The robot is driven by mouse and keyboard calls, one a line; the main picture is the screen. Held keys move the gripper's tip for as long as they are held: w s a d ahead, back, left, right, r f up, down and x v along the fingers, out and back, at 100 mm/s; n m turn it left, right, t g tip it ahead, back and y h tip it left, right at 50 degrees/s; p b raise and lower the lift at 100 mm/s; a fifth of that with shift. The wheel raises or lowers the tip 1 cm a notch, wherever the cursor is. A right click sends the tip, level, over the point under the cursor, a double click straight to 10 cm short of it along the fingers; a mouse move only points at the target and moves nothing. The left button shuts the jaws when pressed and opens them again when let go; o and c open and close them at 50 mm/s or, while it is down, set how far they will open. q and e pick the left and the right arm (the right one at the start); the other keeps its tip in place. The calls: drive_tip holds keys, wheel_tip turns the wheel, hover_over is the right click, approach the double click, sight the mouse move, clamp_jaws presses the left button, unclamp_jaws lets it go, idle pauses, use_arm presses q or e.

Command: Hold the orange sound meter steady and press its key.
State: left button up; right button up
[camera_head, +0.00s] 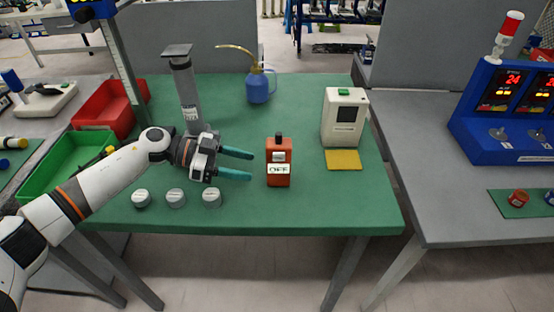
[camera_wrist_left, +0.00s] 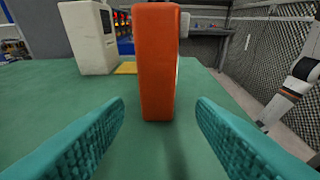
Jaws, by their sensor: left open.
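The orange sound meter (camera_head: 279,180) stands upright on the green table. It has a dark knob on top and a pale face reading "OFF"; I cannot tell its key clearly. My left gripper (camera_head: 252,166) is open and empty, with teal fingers pointing at the meter's left side, a short gap away. In the left wrist view the meter (camera_wrist_left: 156,65) stands straight ahead, edge-on, just beyond and between the two open fingertips. Its face is turned aside there. My right gripper does not show.
On the green table (camera_head: 330,205), a white device (camera_head: 329,124) with a yellow pad (camera_head: 342,159) stands right of the meter. A blue oil can (camera_head: 258,88) is behind. Several grey round weights (camera_head: 176,198) lie in front of my left gripper. A grey post stand (camera_head: 187,90) stands behind my wrist.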

sight(274, 171)
use_arm(q)
drive_tip(key=x, duration=0.2)
drive_tip(key=b+x, duration=0.1)
drive_tip(key=x, duration=0.1)
drive_tip(key=shift+w+d+f, duration=0.15)
drive_tip(key=shift+f, duration=0.15)
drive_tip(key=x, duration=0.1)
drive_tip(key=p+x, duration=0.1)
drive_tip(key=shift+d+r, duration=0.15)
drive_tip(key=shift+d, duration=0.25)
drive_tip(key=shift+d+f, duration=0.25)
drive_tip(key=shift+d, duration=0.2)
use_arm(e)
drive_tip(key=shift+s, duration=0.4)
use_arm(q)
drive_tip(key=shift+c, duration=0.3)
drive_tip(key=c, duration=0.6)
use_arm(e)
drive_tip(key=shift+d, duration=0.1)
use_arm(q)
drive_tip(key=shift+o, duration=0.3)
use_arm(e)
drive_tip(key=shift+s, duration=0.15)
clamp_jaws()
